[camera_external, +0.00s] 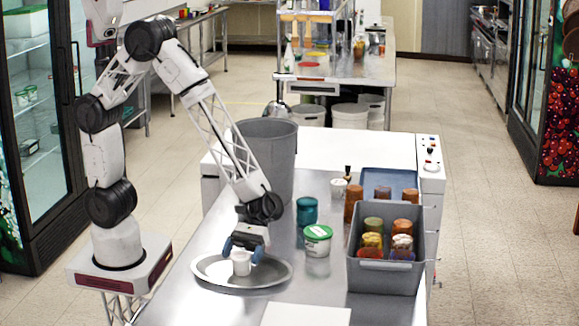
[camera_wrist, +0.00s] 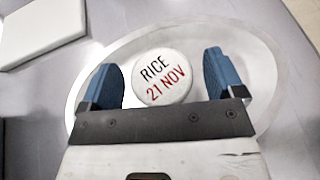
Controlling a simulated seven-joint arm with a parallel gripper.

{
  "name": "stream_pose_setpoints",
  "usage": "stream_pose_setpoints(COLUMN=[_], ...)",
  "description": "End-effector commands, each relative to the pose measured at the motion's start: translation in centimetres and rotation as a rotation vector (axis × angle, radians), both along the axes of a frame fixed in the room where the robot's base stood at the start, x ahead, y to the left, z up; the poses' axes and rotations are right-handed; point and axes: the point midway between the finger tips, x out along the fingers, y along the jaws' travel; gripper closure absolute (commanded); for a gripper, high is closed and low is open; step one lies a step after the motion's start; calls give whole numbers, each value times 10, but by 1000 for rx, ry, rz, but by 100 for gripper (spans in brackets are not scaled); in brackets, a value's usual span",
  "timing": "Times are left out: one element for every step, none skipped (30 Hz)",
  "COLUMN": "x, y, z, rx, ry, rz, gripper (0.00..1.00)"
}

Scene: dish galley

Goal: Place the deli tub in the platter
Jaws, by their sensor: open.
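The deli tub (camera_external: 241,264) is small and white and stands upright in the oval metal platter (camera_external: 212,279) at the front left of the steel counter. In the wrist view its round white lid (camera_wrist: 161,76) reads "RICE 21 NOV", with the platter's pale rim (camera_wrist: 82,82) around it. My gripper (camera_external: 243,251) points down over the platter. Its blue fingers (camera_wrist: 163,80) are open, one on each side of the tub, with gaps visible between them and the lid. The tub's base is hidden in the wrist view.
A green-lidded tub (camera_external: 318,233) and a teal canister (camera_external: 307,211) stand right of the platter. A grey bin (camera_external: 384,279) holds several jars. A tall grey bucket (camera_external: 270,150) stands behind my arm. A white board (camera_external: 306,315) lies at the front edge; it also shows in the wrist view (camera_wrist: 42,30).

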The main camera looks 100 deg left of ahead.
Motion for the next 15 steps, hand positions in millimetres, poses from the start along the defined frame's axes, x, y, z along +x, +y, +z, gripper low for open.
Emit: stream_pose_setpoints(x=[1, 1, 2, 2, 3, 4, 4, 5, 6, 7, 7, 8, 9, 9, 10], y=[3, 5, 8, 10, 13, 17, 20, 24, 28, 31, 35, 40, 43, 47, 52], z=[2, 2, 4, 5, 6, 8, 9, 10, 12, 13, 15, 17, 18, 20, 22], rx=[0, 0, 0, 0, -1, -1, -1, 0, 0, 0, 0, 0, 0, 0, -1], ry=[0, -1, -1, -1, -1, -1, -1, -1, -1, -1, -1, 0, -1, -1, -1], rz=[1, 1, 1, 1, 1, 2, 2, 2, 2, 2, 3, 3, 2, 2, 2], gripper=[12, 12, 12, 12, 12, 12, 12, 12, 12, 12, 12, 12, 12, 12, 12])
